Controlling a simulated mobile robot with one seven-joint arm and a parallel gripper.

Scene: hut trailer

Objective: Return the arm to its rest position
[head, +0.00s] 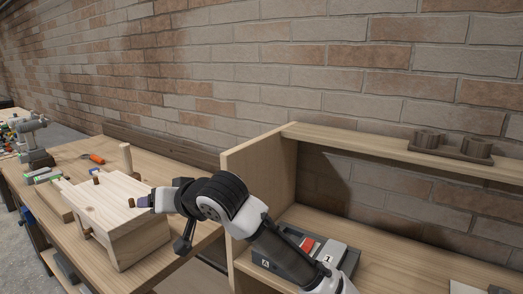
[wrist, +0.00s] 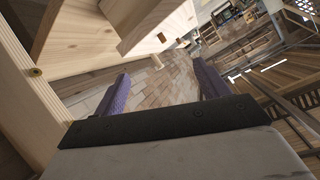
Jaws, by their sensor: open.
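My gripper (wrist: 160,90) is open in the wrist view, with two purple fingers apart and nothing between them. In the head view my arm reaches left from the lower right, and my gripper (head: 146,201) is at the right side of a wooden box-like piece (head: 112,208) on the workbench. Whether it touches the piece cannot be told. In the wrist view a pale wooden piece (wrist: 150,22) is close above the fingers.
A wooden shelf unit (head: 256,165) stands right of the bench, close to my arm, with a grey device (head: 285,262) inside and a dark holder (head: 450,146) on top. The workbench (head: 170,170) holds a screwdriver (head: 93,158) and a grey machine (head: 34,140). A brick wall is behind.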

